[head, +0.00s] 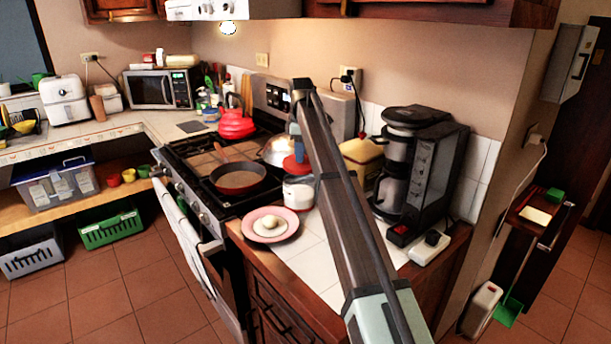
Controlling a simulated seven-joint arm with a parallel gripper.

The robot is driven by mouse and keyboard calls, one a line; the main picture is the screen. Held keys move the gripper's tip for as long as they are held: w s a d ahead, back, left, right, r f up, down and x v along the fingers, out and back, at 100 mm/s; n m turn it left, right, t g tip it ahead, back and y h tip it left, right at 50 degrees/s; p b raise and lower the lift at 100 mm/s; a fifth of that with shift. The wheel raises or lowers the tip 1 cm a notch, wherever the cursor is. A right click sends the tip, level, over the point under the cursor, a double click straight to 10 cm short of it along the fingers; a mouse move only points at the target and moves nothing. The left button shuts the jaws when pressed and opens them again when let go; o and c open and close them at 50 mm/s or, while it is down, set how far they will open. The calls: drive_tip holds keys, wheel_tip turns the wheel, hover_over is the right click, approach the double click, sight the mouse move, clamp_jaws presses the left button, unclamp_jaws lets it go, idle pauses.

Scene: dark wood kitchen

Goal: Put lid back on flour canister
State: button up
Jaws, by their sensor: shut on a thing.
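The flour canister (299,192) is a pale jar on the white tiled counter, between the stove and the coffee maker. The red lid (296,164) is just above the canister's top. My gripper (294,150) points down from the end of my arm and is shut on the lid. Its fingers are small and partly hidden by my arm. I cannot tell whether the lid touches the rim. My arm also hides part of the counter right of the canister.
A pink plate (270,225) with a pale round item is in front of the canister. A frying pan (239,179) and red kettle (236,124) are on the stove, left. A black coffee maker (420,165) and a yellow container (360,152) stand to the right.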

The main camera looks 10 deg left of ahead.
drive_tip(key=w, duration=0.1)
drive_tip(key=w+a+r, duration=0.1)
drive_tip(key=w, duration=0.1)
drive_tip(key=shift+r, duration=0.1)
drive_tip(key=shift+s+f, duration=0.1)
drive_tip(key=shift+f, duration=0.1)
wheel_tip(320, 180, down, 6)
idle(0.7)
drive_tip(key=shift+f, duration=0.2)
idle(1.9)
drive_tip(key=o, duration=1.1)
drive_tip(key=shift+o, duration=0.4)
drive_tip(key=o, duration=0.4)
